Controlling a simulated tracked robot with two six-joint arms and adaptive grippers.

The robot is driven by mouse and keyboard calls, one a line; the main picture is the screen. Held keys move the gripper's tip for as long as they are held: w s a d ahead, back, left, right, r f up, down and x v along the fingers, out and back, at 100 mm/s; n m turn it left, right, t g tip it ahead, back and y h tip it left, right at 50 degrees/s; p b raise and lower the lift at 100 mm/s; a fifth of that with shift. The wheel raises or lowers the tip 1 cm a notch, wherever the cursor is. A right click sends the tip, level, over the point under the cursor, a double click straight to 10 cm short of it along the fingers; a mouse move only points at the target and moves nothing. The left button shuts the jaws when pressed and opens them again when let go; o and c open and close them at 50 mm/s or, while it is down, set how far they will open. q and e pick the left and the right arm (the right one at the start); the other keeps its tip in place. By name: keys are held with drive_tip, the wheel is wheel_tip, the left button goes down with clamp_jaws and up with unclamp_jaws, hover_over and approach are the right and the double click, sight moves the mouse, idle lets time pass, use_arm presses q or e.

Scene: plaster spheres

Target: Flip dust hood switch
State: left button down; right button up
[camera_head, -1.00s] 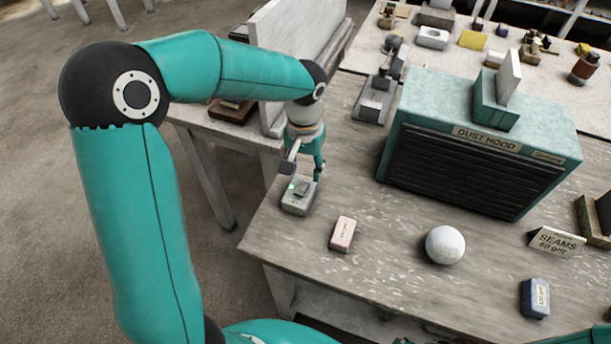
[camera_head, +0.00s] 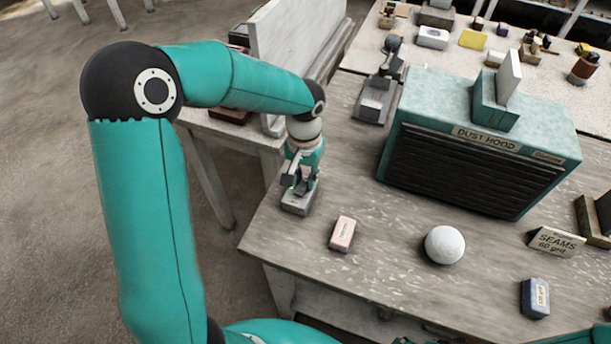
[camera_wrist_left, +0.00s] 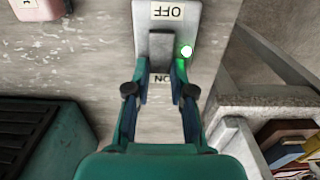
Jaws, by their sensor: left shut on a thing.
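The dust hood switch (camera_head: 297,206) is a small grey box near the table's left corner. In the left wrist view its plate (camera_wrist_left: 194,22) carries an OFF label and a partly covered ON label, with a dark grey lever (camera_wrist_left: 161,45) between them. A green light glows beside the lever. My left gripper (camera_head: 300,188) points down at the switch. In the left wrist view its fingers (camera_wrist_left: 162,82) are shut on the lever near the ON label; the exact contact is partly hidden. The dust hood (camera_head: 470,160) is a teal box with a dark grille.
A pink block (camera_head: 342,234) lies right of the switch. The worn table (camera_head: 300,250) has bare room in front of the switch.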

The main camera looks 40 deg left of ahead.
use_arm(q)
drive_tip(key=shift+f+b, duration=0.1)
drive_tip(key=shift+b, duration=0.35)
drive_tip(key=t+b, duration=0.2)
drive_tip(key=b, duration=0.3)
drive_tip(key=t+y+b, duration=0.1)
drive_tip(key=t+b, duration=0.1)
drive_tip(key=b, duration=0.4)
drive_tip(key=shift+s+d, duration=0.15)
drive_tip(key=shift+s, duration=0.25)
drive_tip(key=shift+r, duration=0.45)
drive_tip(key=c, duration=1)
unclamp_jaws()
drive_tip(key=shift+s, duration=0.1)
